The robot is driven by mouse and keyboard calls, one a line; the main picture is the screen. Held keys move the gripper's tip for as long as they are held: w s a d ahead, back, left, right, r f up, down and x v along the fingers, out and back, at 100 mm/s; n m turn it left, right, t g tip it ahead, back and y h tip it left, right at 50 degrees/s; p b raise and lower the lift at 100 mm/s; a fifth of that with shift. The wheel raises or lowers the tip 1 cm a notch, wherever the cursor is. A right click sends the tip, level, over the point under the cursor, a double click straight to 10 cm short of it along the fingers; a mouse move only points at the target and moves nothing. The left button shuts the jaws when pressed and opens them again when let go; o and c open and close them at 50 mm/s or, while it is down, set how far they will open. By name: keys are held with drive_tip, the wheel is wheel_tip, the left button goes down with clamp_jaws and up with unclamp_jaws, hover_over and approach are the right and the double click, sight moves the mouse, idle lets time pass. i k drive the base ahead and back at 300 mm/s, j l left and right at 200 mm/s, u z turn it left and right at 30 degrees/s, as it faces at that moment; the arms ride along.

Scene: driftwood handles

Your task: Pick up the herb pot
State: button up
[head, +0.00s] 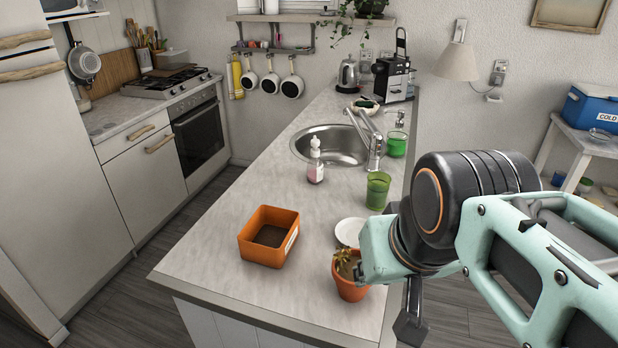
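The herb pot is a small round terracotta pot (349,289) with a yellow-green plant in it. It stands near the front right edge of the counter. My gripper (385,286) is at the pot's right side, with its teal body partly over the pot's right edge. A dark finger-like part hangs lower right, beyond the counter edge. The fingers are mostly hidden or unclear, so I cannot tell whether they are open or touch the pot.
A white plate (348,230) lies just behind the pot. A square orange planter (268,240) stands to the left. A pink-and-white bottle (315,165), green glasses (378,190) and the sink (331,146) are farther back. The front left counter is clear.

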sight(342, 261)
drive_tip(key=k+l+u, duration=0.1)
drive_tip(key=l+u, duration=0.15)
drive_tip(key=u, duration=0.2)
drive_tip(key=k+l+u, duration=0.1)
drive_tip(key=l+u, duration=0.15)
drive_tip(key=u, duration=0.25)
drive_tip(key=k+z, duration=0.15)
drive_tip(key=i+u, duration=0.15)
